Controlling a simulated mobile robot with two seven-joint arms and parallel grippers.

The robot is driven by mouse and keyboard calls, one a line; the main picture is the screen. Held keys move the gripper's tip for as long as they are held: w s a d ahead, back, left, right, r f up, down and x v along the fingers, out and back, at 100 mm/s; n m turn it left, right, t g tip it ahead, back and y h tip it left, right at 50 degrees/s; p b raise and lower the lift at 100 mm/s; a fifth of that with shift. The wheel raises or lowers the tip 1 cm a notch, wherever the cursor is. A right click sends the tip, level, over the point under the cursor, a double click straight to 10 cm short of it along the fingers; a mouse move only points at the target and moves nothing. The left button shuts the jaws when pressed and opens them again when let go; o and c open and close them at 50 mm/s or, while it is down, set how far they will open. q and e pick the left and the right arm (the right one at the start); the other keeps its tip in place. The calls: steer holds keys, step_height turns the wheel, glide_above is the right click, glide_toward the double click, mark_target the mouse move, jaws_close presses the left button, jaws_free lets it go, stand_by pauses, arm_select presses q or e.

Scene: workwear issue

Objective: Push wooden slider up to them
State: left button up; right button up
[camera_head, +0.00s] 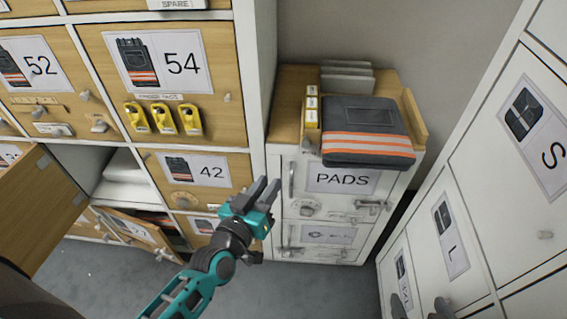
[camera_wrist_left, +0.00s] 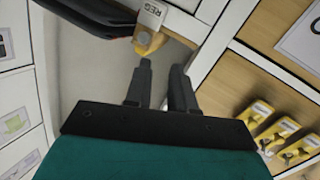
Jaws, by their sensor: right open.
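A light wooden bar (camera_head: 414,118) stands at the right edge of the white cabinet's wooden top; it looks like the slider. Left of it lies a folded dark garment (camera_head: 365,112) with orange stripes, its front overhanging the cabinet edge. Small yellow boxes (camera_head: 312,104) stand left of the garment. My left gripper (camera_head: 268,188) is in front of and below the cabinet top, apart from these things. In the left wrist view its fingers (camera_wrist_left: 163,77) are parted and empty, below a yellow piece (camera_wrist_left: 148,40) labelled REG. My right gripper (camera_head: 421,303) shows only dark fingertips, spread apart, at the bottom edge.
Grey-white pads (camera_head: 346,78) stand at the back of the cabinet top. The PADS cabinet (camera_head: 285,215) has protruding handles. Wooden lockers stand left, with an open door (camera_head: 40,205) and yellow clips (camera_head: 163,118). White lockers (camera_head: 510,200) stand close on the right.

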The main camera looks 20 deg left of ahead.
arm_select(q)
steer(key=a+n, duration=0.2)
steer(key=n, duration=0.1)
steer(key=a+n+g+h, duration=0.1)
steer(key=a+n, duration=0.1)
steer(key=n, duration=0.1)
steer(key=shift+w+f+n, duration=0.1)
steer(key=shift+w+n, duration=0.05)
steer(key=shift+n, duration=0.15)
jaws_close()
step_height(320, 180, up, 2)
steer(key=a+n+h, duration=0.1)
steer(key=n+h, duration=0.1)
steer(key=n, duration=0.2)
steer(key=h+p, duration=0.1)
glide_toward(303, 139)
steer(key=w+a, duration=0.2)
steer(key=w, duration=0.1)
steer(key=shift+w+d+n, duration=0.2)
steer(key=shift+w+d, duration=0.05)
steer(key=shift+d, duration=0.65)
steer(key=shift+w+d+n, duration=0.2)
steer(key=shift+w+d, duration=0.1)
steer(key=shift+d, duration=0.65)
arm_select(e)
steer(key=shift+s+a+r, duration=0.15)
steer(key=shift+a+r, duration=0.25)
